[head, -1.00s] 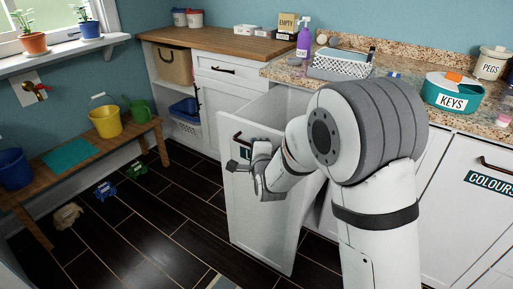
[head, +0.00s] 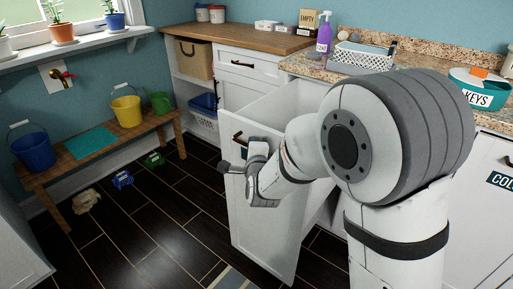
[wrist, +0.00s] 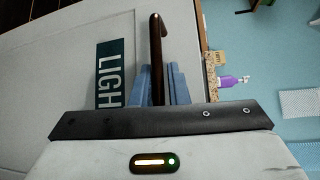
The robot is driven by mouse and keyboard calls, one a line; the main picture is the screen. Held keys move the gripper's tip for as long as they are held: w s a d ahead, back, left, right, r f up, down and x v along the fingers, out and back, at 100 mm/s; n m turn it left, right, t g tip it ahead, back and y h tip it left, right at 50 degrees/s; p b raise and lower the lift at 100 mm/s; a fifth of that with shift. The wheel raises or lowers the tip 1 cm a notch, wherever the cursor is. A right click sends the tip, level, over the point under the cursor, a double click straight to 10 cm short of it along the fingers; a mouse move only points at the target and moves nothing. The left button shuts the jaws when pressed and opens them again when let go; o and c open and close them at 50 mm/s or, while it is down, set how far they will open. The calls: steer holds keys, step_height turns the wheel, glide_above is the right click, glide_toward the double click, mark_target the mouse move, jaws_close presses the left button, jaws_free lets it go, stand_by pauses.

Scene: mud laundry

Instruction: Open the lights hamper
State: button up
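The lights hamper (head: 275,225) is a tall white pull-out front with a bin behind it, standing well out from the counter; its open top shows. Its dark bar handle (head: 237,138) is near the top of the front, and it also shows in the wrist view (wrist: 156,45). A dark label (wrist: 110,72) reading "LIGH" lies beside the handle; the rest is hidden. My gripper (head: 238,163) is at the hamper front. In the wrist view its blue fingers (wrist: 160,82) sit on both sides of the handle, close around it. The fingertips' contact is partly hidden.
The counter (head: 300,66) with a white basket (head: 362,57) and a teal KEYS box (head: 480,95) runs behind the hamper. A wooden bench (head: 95,158) with buckets stands at the left. The dark floor (head: 165,215) in front of the hamper is mostly clear.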

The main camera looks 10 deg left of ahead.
steer(key=shift+o, duration=0.6)
steer(key=shift+f, duration=0.1)
steer(key=shift+o, duration=1.1)
steer(key=shift+d, duration=0.1)
steer(key=v, duration=0.7)
steer(key=shift+s+p, duration=0.3)
steer(key=shift+s, duration=0.05)
steer(key=shift+d, duration=0.15)
